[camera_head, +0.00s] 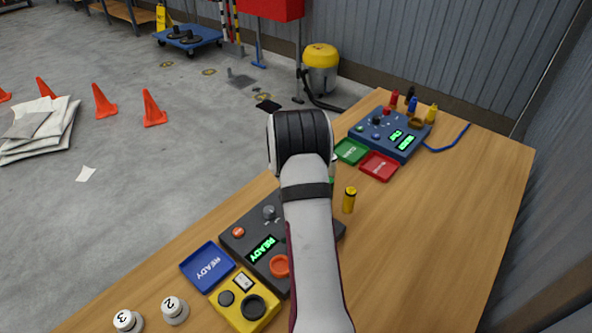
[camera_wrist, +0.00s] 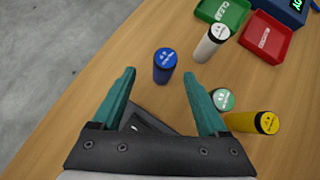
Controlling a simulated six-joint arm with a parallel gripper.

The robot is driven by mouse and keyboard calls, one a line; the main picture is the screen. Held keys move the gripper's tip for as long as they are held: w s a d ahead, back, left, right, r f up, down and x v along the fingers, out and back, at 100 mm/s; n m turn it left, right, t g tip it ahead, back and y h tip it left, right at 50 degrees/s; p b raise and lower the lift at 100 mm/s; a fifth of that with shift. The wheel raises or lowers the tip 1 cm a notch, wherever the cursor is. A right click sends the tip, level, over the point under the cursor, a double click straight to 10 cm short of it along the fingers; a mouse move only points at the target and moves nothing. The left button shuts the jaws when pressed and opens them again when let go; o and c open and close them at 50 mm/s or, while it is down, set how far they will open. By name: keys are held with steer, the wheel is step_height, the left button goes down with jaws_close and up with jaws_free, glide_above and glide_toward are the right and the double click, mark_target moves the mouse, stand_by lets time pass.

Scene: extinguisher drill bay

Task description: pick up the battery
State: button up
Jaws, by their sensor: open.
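Several battery-like cylinders stand on the wooden table (camera_head: 455,200); which one the task means I cannot tell. In the wrist view a blue cylinder (camera_wrist: 165,68) stands upright just ahead of my gripper (camera_wrist: 159,76), between the lines of its two teal fingers. My gripper is open with nothing held. A white cylinder (camera_wrist: 210,45) stands farther ahead to the right. A green-topped cylinder (camera_wrist: 223,99) and a yellow cylinder (camera_wrist: 255,122) are right of the right finger. In the head view the yellow cylinder (camera_head: 349,201) shows beside my arm, which hides my gripper and most other cylinders.
A dark READY console (camera_head: 240,240), a blue tray (camera_head: 207,267) and a yellow box (camera_head: 226,299) are on the near left. A green tray (camera_head: 351,151), a red tray (camera_head: 380,166) and a blue console (camera_head: 383,142) are beyond. The table's right side is clear.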

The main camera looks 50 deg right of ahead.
steer(key=x, duration=0.2)
steer(key=shift+w+d+f, duration=0.15)
steer(key=shift+d+f, duration=0.1)
steer(key=shift+f, duration=0.05)
steer(key=x, duration=0.5)
steer(key=shift+d+f, duration=0.1)
steer(key=shift+d, duration=0.35)
jaws_close()
